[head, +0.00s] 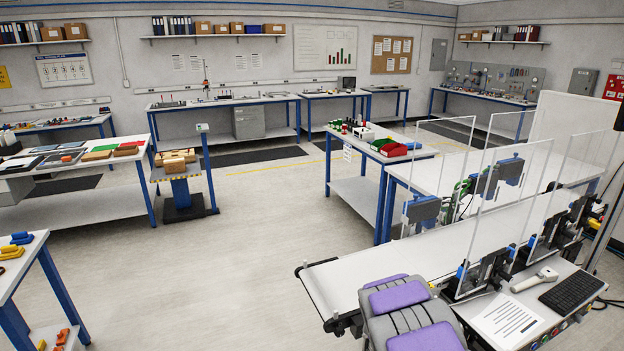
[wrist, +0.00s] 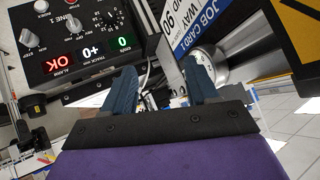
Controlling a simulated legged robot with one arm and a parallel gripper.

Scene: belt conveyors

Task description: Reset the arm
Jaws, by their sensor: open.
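In the wrist view my gripper (wrist: 158,66) points away from the camera, past its black plate and purple housing. Its two dark blue fingers stand well apart, with nothing held between them. A control box (wrist: 85,40) with knobs and lit displays reading OK, +0 and 0 lies beyond the left finger. I cannot tell whether the finger touches it. In the head view, purple and grey parts of my own body show at the bottom, by the near end of the conveyor belt (head: 345,285). My fingers cannot be made out there.
A job card (wrist: 190,28) and a shiny metal cylinder (wrist: 238,55) are beyond the right finger. Clear panels (head: 482,215) stand along the conveyor. A side shelf holds a scanner (head: 535,280), keyboard (head: 571,291) and paper sheet (head: 508,321). Open floor (head: 230,265) lies to the left.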

